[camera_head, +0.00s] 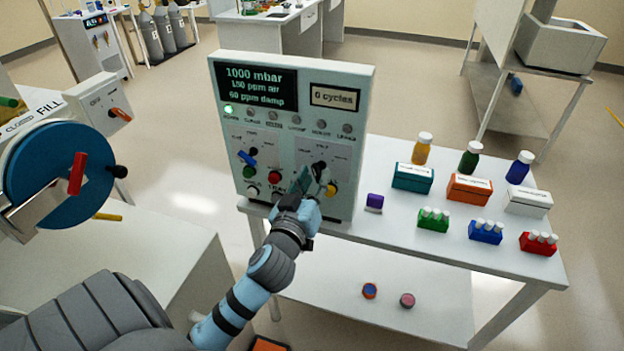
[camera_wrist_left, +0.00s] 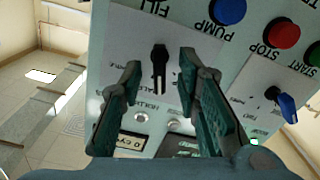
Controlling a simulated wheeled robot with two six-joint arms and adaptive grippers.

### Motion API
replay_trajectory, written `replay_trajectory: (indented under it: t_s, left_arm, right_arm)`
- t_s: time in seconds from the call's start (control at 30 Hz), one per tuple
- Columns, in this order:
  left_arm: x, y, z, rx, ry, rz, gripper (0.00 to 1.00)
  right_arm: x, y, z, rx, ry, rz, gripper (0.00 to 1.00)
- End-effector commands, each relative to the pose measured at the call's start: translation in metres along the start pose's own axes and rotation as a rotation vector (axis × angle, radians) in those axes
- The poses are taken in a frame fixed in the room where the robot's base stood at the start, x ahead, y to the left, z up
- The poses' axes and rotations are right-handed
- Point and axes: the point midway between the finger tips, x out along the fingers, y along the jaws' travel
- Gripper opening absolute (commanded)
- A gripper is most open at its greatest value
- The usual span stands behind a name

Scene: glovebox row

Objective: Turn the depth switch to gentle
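The control panel (camera_head: 292,128) stands upright on the white table. It bears a black switch (camera_head: 319,168) on its right half and a blue-handled switch (camera_head: 247,157) on its left half. Their small labels are too blurred to tell which is the depth switch. My left gripper (camera_head: 306,183) is in front of the right half. In the left wrist view, where the panel is upside down, the left gripper (camera_wrist_left: 158,80) is open, with a finger on either side of the black switch (camera_wrist_left: 158,65). I see gaps there and no clear grip. My right gripper is not in view.
Round buttons sit below the switches, including a red one (camera_head: 274,177) and a green one (camera_head: 248,171). A purple-capped item (camera_head: 374,202), boxes, bottles and vial racks stand right of the panel. A blue wheel (camera_head: 62,175) is at the left.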

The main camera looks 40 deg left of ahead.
Motion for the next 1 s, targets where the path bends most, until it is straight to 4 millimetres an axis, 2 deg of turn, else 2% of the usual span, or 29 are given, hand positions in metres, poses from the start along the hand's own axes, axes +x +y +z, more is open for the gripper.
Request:
replay_trajectory:
  t_s: [0.17, 0.4, 0.5, 0.6, 1.0]
  left_arm:
    - [-0.015, 0.000, 0.001, -0.001, -0.002, 0.000, 0.30]
    - [-0.080, -0.001, 0.001, -0.002, -0.004, -0.003, 0.30]
    - [-0.103, -0.001, 0.001, -0.002, -0.004, -0.004, 0.30]
    - [-0.117, -0.001, 0.001, -0.001, -0.002, -0.002, 0.30]
    - [-0.121, -0.001, 0.000, 0.000, 0.000, 0.000, 0.30]
  right_arm:
    - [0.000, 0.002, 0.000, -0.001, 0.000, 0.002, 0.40]
    - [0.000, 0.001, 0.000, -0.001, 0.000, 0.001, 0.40]
    - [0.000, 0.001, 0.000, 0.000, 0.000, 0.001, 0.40]
    - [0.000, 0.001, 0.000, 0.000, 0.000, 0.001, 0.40]
    - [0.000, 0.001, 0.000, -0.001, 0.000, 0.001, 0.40]
